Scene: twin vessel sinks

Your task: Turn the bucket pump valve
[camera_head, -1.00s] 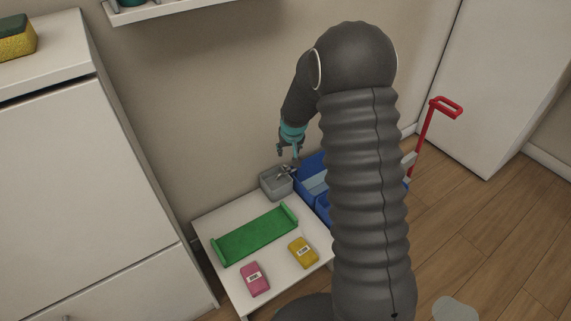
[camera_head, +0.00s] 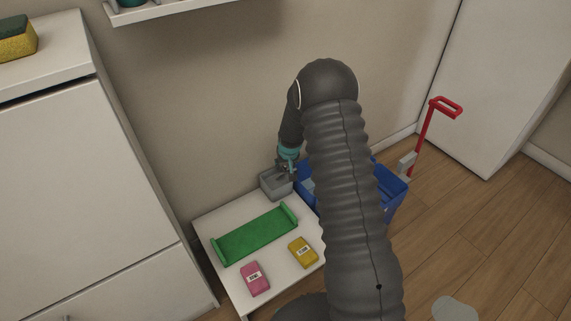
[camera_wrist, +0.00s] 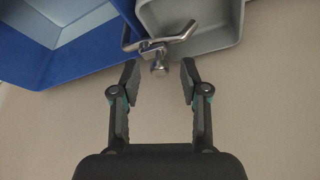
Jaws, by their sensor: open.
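The metal pump valve (camera_wrist: 160,47) shows in the wrist view at the rim of a grey container, with a lever-like arm and a short round stub toward me. My gripper (camera_wrist: 160,75) is open, its two fingers either side of the stub's line; the stub sits just at or beyond the fingertips, and I cannot tell if they touch. In the head view my gripper (camera_head: 287,172) is over the grey container (camera_head: 272,186), and hides most of the valve. The blue bucket (camera_head: 390,194) stands beside the container, partly hidden behind my arm.
A white table (camera_head: 222,271) holds a green tray (camera_head: 255,236), a pink packet (camera_head: 254,279) and a yellow packet (camera_head: 302,252). A red handle (camera_head: 424,130) rises behind the bucket. The wall is close behind. Wooden floor lies open at right.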

